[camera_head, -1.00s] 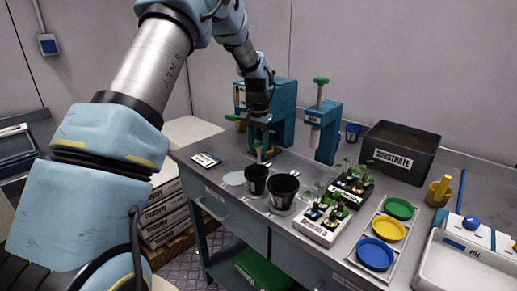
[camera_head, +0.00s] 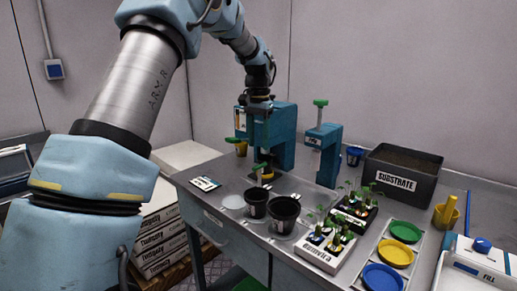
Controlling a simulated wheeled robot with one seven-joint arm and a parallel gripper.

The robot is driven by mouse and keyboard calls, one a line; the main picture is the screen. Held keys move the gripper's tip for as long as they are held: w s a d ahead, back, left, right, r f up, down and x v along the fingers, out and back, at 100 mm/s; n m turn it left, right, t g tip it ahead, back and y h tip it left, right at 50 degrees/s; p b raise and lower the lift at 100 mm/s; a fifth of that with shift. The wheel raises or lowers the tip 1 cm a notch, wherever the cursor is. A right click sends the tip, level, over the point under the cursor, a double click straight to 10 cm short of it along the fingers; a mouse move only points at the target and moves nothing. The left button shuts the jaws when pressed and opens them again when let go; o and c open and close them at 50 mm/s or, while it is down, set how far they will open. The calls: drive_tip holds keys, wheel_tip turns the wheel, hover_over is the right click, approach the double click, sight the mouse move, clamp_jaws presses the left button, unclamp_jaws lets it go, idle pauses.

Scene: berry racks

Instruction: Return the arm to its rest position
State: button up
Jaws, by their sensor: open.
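My arm reaches in from the left and arches over toward the back of the metal bench (camera_head: 225,178). My gripper (camera_head: 257,118) hangs fingers down in front of the blue press-like stand (camera_head: 285,135) at the back of the bench. It is small and dark in this view, and I see nothing held in it. Below it stands a green-and-yellow piece (camera_head: 262,175) on the bench. Two black pots (camera_head: 284,214) stand apart from the gripper, nearer the front.
A second blue stand (camera_head: 324,155) stands to the right, then a dark substrate bin (camera_head: 400,175). Seedling trays (camera_head: 322,253) and coloured dishes (camera_head: 396,254) fill the front right. Air above the bench front is open.

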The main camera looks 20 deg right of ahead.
idle(0.3)
drive_tip(key=s+a+f+n, duration=0.2)
drive_tip(key=s+a, duration=0.4)
drive_tip(key=a, duration=0.4)
drive_tip(key=s+a+f+n+t, duration=0.1)
drive_tip(key=s+a+f+n, duration=0.2)
drive_tip(key=s+a, duration=0.4)
drive_tip(key=s+a+f+n, duration=0.3)
drive_tip(key=s+a, duration=0.4)
drive_tip(key=a, duration=0.7)
drive_tip(key=shift+n+t, duration=0.3)
drive_tip(key=shift+n, duration=0.3)
